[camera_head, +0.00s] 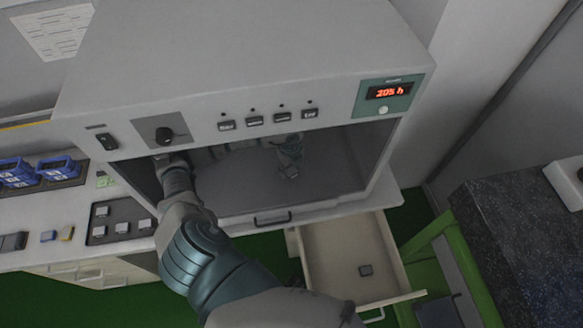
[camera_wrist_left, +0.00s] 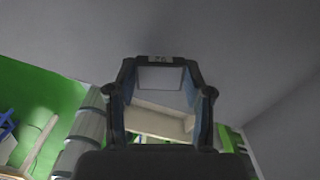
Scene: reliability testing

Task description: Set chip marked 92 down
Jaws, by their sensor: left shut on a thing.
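My left arm reaches up from the bottom of the head view into the open chamber of the grey machine. Its wrist is at the chamber's left side, and the fingertips are hidden behind the front panel. In the left wrist view my left gripper (camera_wrist_left: 158,62) is shut at its tips on a small dark chip (camera_wrist_left: 158,58), seen nearly edge-on; its marking is too small to read surely. The chamber floor (camera_head: 245,195) is bare in its visible front part. My right gripper is not in view.
A dark tray (camera_head: 120,207) with several chips lies left of the machine, near blue racks (camera_head: 40,170). A greenish-grey shape (camera_head: 290,152) shows inside the chamber, possibly a reflection.

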